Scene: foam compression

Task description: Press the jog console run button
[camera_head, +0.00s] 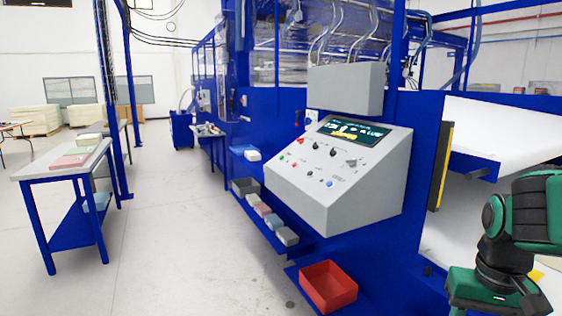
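The jog console (345,205) is a grey box with a sloped control face, mounted on the blue machine frame right of the middle. Its dark display (354,130) is lit with green and yellow marks. On the face are a small green button (282,157), a red button (294,165), a larger red button (300,141), a blue button (329,183) and several dark knobs. The labels are too small to read, so I cannot tell which is the run button. Green and black links of my arm show at the lower right, apart from the console. My gripper is not visible.
A red bin (328,286) sits low below the console. A blue shelf with several small blocks (268,219) runs along its left. A grey box (346,88) is above the console. A blue-legged table (27,172) stands left. The pale floor (180,240) between is clear.

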